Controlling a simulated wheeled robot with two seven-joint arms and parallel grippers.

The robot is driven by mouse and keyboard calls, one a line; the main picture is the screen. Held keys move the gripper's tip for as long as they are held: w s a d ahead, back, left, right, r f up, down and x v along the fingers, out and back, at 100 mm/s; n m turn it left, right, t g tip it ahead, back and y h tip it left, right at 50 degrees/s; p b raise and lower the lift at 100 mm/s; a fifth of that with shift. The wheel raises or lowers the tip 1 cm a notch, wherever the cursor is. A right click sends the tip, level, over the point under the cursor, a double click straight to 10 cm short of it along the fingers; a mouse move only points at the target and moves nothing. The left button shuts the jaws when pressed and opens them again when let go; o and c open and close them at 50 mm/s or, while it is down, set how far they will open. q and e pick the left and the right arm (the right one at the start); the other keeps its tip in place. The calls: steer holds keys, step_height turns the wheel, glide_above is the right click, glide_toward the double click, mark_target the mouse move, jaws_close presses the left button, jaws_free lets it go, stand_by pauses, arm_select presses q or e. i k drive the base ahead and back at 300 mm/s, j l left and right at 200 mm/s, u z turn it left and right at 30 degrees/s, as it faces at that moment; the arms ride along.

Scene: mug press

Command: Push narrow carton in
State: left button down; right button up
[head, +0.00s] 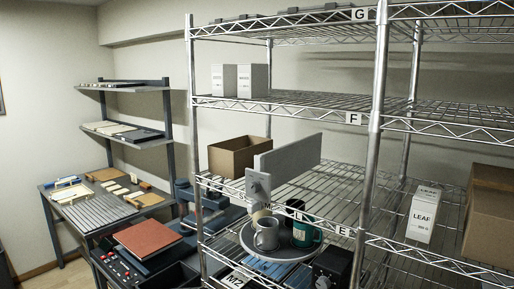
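A narrow white carton marked LEAF (423,213) stands on the wire shelf at the right, close to the shelf's front edge. Its labelled face is turned toward me, and it looks apart from the brown box to its right. Neither of my grippers can be made out in the head view, so I see no contact with the carton.
A brown carton (490,217) stands to its right. A shelf post (376,120) rises to its left. Two white cartons (223,80) stand on the shelf marked F. A round tray (247,246) holds mugs (266,234) below an open brown box (228,158) and a grey slab (290,158).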

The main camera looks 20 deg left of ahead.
mark_target(229, 159)
steer(key=z, duration=1)
steer(key=k+j+z, duration=0.2)
steer(key=j+z, duration=0.25)
steer(key=j, duration=0.15)
steer(key=k+j+z, duration=0.3)
steer(key=j+z, duration=0.2)
steer(key=k+j+z, duration=0.8)
steer(key=z, duration=0.15)
steer(key=k+j+z, duration=0.1)
steer(key=k+z, duration=0.35)
steer(key=k+j+u, duration=0.1)
steer(key=k+j, duration=0.3)
steer(key=k, duration=0.25)
steer(key=k+j+u, duration=0.1)
steer(key=k+j, duration=0.3)
steer(key=k, duration=0.2)
steer(key=k+j+u, duration=0.15)
steer(key=k+j, duration=0.3)
steer(key=k, duration=0.15)
